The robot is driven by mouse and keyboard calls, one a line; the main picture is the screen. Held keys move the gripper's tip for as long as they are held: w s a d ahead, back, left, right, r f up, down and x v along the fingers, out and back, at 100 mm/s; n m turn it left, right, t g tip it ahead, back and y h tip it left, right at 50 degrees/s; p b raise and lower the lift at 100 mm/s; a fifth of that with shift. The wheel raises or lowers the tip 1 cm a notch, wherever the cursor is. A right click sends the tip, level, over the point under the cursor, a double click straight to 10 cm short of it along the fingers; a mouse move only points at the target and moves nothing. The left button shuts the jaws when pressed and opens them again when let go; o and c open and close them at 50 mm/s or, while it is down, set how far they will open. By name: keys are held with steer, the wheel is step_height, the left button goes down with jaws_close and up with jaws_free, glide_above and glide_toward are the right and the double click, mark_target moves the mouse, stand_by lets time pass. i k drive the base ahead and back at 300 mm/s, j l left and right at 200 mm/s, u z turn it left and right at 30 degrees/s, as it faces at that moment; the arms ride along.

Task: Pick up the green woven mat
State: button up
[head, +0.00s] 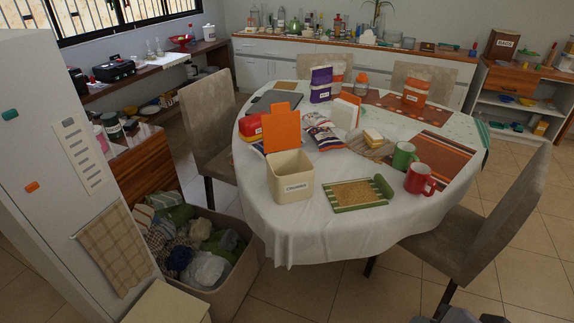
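The green woven mat (357,194) lies on the near side of the white-clothed table (310,235), right of the middle of the head view. It has a tan woven centre and green borders. Its right edge looks rolled or raised. Nothing rests on it that I can see. My gripper is not recognisable in this view. A small grey and dark shape shows at the bottom right edge, too cut off to identify.
A cream canister (290,178) with an orange lid raised stands left of the mat. Green (403,155) and red (419,179) mugs stand to its right. Bags and boxes crowd behind. Chairs (490,215) flank the table. A full laundry bin (225,280) stands on the floor at left.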

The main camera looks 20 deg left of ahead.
mark_target(346, 196)
steer(key=i+j+u, duration=0.25)
steer(key=i, duration=0.25)
steer(key=i+j+u, duration=0.15)
steer(key=i+u, duration=0.15)
steer(key=i, duration=0.2)
